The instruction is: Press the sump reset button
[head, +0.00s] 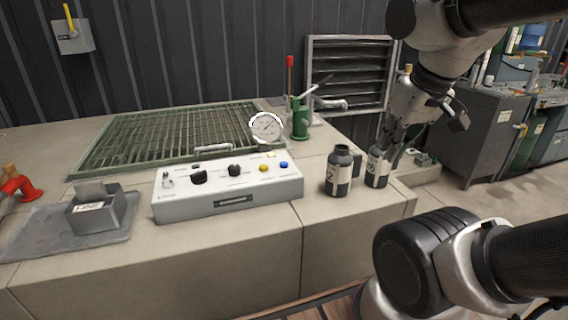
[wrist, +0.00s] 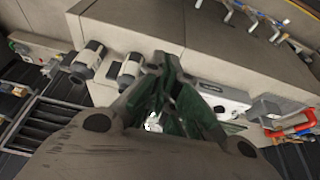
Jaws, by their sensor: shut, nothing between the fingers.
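A pale control box (head: 228,190) lies on the concrete top in the head view, with a yellow button (head: 263,168), a blue button (head: 284,165) and black knobs (head: 235,170). Its labels are too small to read, so I cannot tell which button is the sump reset. Part of this box (wrist: 222,102) shows in the wrist view, behind my fingers. My gripper (head: 388,152) is shut and empty, to the right of the box, close to the right-hand dark bottle. I cannot tell whether it touches that bottle. It also fills the lower wrist view (wrist: 167,68).
Two dark bottles with pale labels, the left (head: 340,172) and the right (head: 376,168), stand between the box and my gripper. A small box with green on it (head: 425,158) lies beyond.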

